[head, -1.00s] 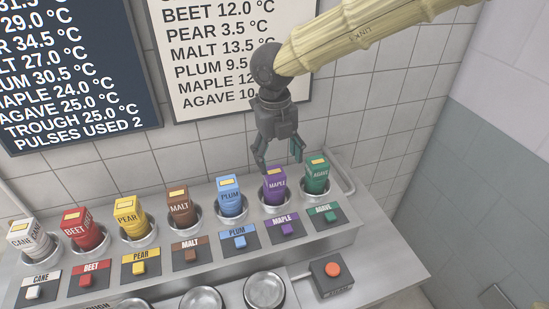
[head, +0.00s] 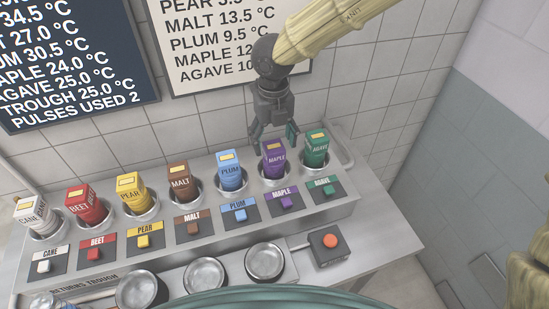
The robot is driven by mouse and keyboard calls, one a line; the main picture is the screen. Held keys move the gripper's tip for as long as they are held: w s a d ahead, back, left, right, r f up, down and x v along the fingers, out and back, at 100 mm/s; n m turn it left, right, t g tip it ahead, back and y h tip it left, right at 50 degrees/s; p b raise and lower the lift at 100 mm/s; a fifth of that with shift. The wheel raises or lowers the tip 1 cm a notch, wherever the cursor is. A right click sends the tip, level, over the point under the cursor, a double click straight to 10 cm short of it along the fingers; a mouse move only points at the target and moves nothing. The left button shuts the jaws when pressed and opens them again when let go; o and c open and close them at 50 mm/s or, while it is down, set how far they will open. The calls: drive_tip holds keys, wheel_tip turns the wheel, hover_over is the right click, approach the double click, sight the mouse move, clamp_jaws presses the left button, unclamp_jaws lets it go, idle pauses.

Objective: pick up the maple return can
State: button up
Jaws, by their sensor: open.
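The purple maple return can (head: 274,162) stands in its round metal holder, second from the right in the row. It has a yellow patch on top and a MAPLE label. My gripper (head: 273,143) is open, pointing down at the can's top, with one finger on each side of it as seen in the head view. Whether the fingers touch the can, or stand behind it, I cannot tell. The lower part of the can is hidden inside the holder.
The blue plum can (head: 230,172) and green agave can (head: 316,150) stand close on either side. Several more cans line the row to the left. Labelled buttons sit in front, with round metal bowls and a red button box (head: 328,249) below. A tiled wall rises behind.

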sight(274, 146)
drive_tip(key=shift+f+p, duration=0.35)
drive_tip(key=shift+f, duration=1.25)
drive_tip(key=shift+s, duration=0.1)
clamp_jaws()
